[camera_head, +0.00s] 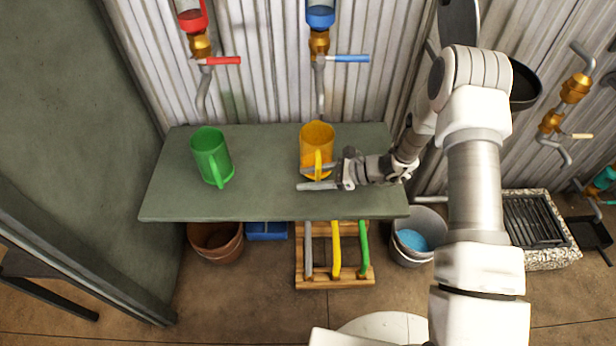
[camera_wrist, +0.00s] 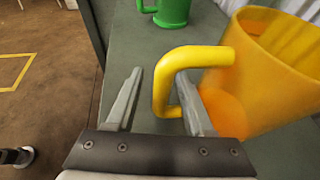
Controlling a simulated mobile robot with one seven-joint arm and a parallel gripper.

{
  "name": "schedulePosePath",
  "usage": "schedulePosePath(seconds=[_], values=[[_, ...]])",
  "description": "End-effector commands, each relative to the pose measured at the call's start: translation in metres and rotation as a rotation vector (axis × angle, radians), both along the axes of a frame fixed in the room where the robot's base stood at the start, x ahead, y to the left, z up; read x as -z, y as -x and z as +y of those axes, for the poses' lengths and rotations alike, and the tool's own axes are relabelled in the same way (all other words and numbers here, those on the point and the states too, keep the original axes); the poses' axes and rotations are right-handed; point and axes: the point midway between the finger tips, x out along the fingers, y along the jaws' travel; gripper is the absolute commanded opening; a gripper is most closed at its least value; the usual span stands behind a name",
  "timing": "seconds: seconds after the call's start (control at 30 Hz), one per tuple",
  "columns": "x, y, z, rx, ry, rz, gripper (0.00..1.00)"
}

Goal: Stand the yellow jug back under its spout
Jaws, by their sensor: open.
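The yellow jug (camera_head: 316,141) stands upright on the grey-green shelf, below the spout (camera_head: 320,92) with the blue lever. In the wrist view the yellow jug (camera_wrist: 262,75) fills the right side, its handle (camera_wrist: 165,85) pointing toward me. My gripper (camera_head: 318,178) is at the jug's front, by the handle. In the wrist view my gripper (camera_wrist: 160,98) is open, and the handle's outer part shows between the two fingers. Whether a finger touches the handle I cannot tell. The green jug (camera_head: 212,156) stands to the left on the shelf, near the red-lever spout (camera_head: 203,95).
The shelf (camera_head: 265,195) has free room between the jugs and along its front. Below are a brown pot (camera_head: 215,240), a wooden rack (camera_head: 335,282) with coloured bars, and a bucket (camera_head: 418,235) of blue stuff. A corrugated wall (camera_head: 265,95) closes the back.

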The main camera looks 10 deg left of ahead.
Motion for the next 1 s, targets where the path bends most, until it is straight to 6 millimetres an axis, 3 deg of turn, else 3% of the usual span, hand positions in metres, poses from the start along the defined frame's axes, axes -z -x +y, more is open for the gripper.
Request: schedulePosePath(seconds=[0.17,0.7,1.0], values=[[-0.013,-0.003,-0.024,0.006,0.002,-0.001,0.52],[-0.06,-0.009,-0.137,0.004,0.0,-0.002,0.52],[-0.066,-0.01,-0.158,0.001,-0.001,-0.001,0.52]])
